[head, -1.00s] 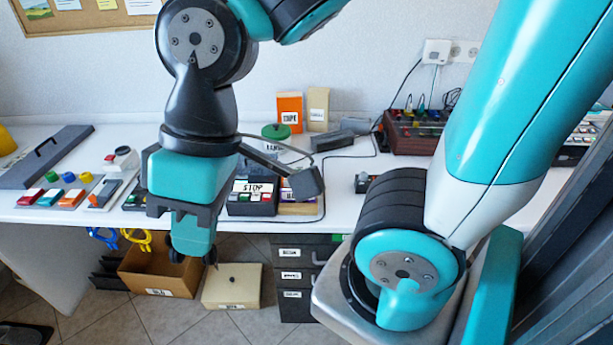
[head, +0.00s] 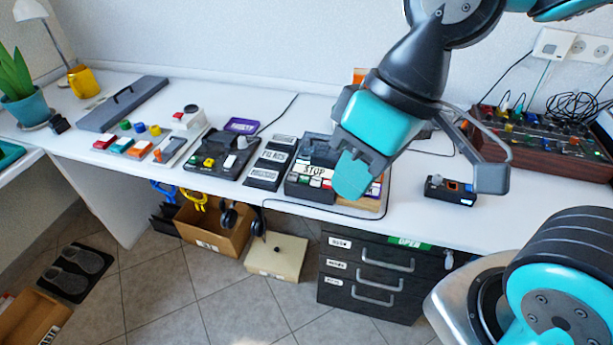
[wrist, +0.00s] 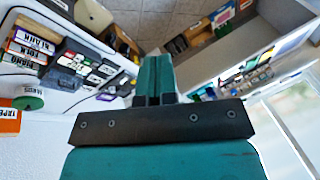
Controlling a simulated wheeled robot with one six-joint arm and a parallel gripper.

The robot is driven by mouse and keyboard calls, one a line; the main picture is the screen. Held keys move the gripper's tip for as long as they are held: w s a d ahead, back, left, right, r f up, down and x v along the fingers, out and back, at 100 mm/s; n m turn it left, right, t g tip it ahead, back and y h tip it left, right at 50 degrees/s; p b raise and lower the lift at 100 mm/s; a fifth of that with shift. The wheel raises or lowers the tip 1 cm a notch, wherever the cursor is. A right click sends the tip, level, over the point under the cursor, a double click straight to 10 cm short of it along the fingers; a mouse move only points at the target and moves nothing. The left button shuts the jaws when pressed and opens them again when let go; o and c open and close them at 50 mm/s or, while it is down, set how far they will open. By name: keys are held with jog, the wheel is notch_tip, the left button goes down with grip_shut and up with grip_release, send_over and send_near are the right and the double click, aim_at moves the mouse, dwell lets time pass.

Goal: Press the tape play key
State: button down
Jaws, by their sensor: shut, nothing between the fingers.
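A black tape player (head: 297,191) with a white STOP label and a row of small coloured keys (head: 316,182) sits at the front of the white desk. The key markings are too small to read, so I cannot tell which one is play. My gripper (head: 352,190) is shut and empty, pointing down in front of the player's right side and hiding part of it. In the wrist view my shut teal fingers (wrist: 155,72) point away over the desk edge, with a black keyed device (wrist: 88,68) to their left, apart from them.
Black strips with white labels (head: 270,163) and a black box with coloured buttons (head: 213,156) lie left of the player. A small black box (head: 450,190) and a brown mixer (head: 550,140) with cables are to the right. Black drawers (head: 370,275) stand below.

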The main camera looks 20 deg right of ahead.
jog(key=w+a+r+m+t+y+p, duration=0.15)
jog(key=w+m+p, duration=0.4)
jog(key=w, duration=0.55)
jog(key=m+t+p, duration=0.6)
jog(key=m+p, duration=0.6)
jog(key=m, duration=0.9)
send_over(304, 179)
notch_tip(304, 179, down, 19)
jog(key=shift+r+h, duration=0.1)
jog(key=shift+h, duration=0.15)
jog(key=shift+b, duration=0.35)
notch_tip(304, 179, down, 9)
jog(key=b, duration=0.6)
jog(key=shift+s+f+b, duration=0.1)
jog(key=shift+f+b, duration=0.25)
jog(key=shift+b, duration=0.25)
